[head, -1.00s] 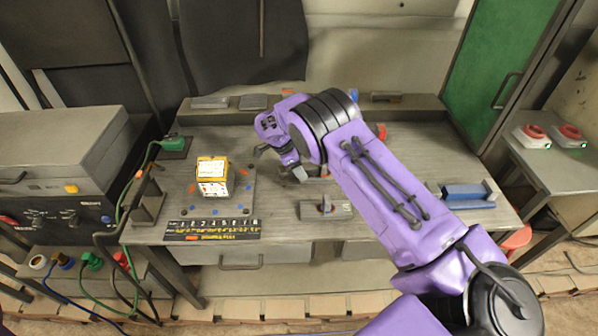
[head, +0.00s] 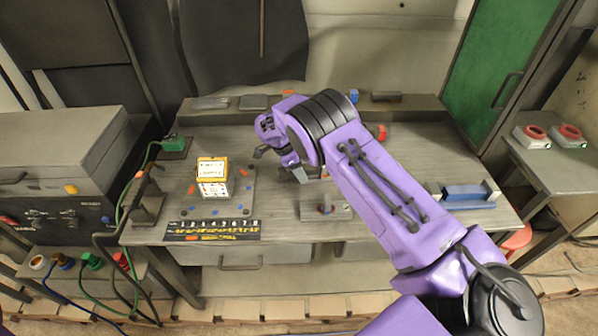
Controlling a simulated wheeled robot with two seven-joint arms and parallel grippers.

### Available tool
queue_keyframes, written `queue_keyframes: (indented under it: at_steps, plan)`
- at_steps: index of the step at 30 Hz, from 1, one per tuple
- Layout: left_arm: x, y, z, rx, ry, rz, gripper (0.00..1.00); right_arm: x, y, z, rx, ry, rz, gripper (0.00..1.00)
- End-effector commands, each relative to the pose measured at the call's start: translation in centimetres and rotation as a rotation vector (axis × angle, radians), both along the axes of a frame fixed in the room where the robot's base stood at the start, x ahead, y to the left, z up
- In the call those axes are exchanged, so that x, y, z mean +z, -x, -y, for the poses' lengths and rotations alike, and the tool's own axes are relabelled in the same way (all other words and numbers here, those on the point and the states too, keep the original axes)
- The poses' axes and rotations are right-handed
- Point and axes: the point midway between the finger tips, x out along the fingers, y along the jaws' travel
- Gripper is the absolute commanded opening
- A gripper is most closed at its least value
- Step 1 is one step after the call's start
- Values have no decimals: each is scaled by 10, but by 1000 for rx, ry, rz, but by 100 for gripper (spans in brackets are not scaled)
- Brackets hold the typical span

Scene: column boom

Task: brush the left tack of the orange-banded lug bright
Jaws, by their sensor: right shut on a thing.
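My right arm reaches in from the lower right, and its purple gripper (head: 287,163) is low over the middle of the bench. It is shut on a small grey thing, mostly hidden by the gripper, so I cannot tell its shape. Just right of the gripper, a low piece with a bit of orange (head: 326,173) shows partly behind my forearm. It may be the orange-banded lug; its tacks are hidden. My left gripper is not in view.
A yellow-and-white box (head: 212,177) stands on a dark board at the left of the bench (head: 285,222). A numbered strip (head: 212,230) lies in front of it. A blue block in a grey holder (head: 466,193) is at the right. Cables hang at the left edge.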

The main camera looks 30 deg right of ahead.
Motion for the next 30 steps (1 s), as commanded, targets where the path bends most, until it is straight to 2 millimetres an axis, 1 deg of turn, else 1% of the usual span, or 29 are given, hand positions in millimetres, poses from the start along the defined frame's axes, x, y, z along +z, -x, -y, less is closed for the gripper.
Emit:
queue_keyframes:
  at_steps: [1,3,8,11,15,21,26,30]
  plan:
    - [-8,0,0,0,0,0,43,-5,-3,2,0,0,2,6]
    - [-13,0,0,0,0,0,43,-5,-7,4,-1,0,2,6]
    - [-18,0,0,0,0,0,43,-3,-11,7,0,-1,1,6]
    - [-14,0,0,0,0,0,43,0,-11,7,0,-1,0,6]
    - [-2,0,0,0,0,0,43,3,-3,2,0,-1,-3,6]
    - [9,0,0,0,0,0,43,3,8,-4,0,-1,-3,6]
    - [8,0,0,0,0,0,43,0,9,-5,1,-1,0,6]
    - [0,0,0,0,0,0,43,-3,4,-2,0,-1,1,6]
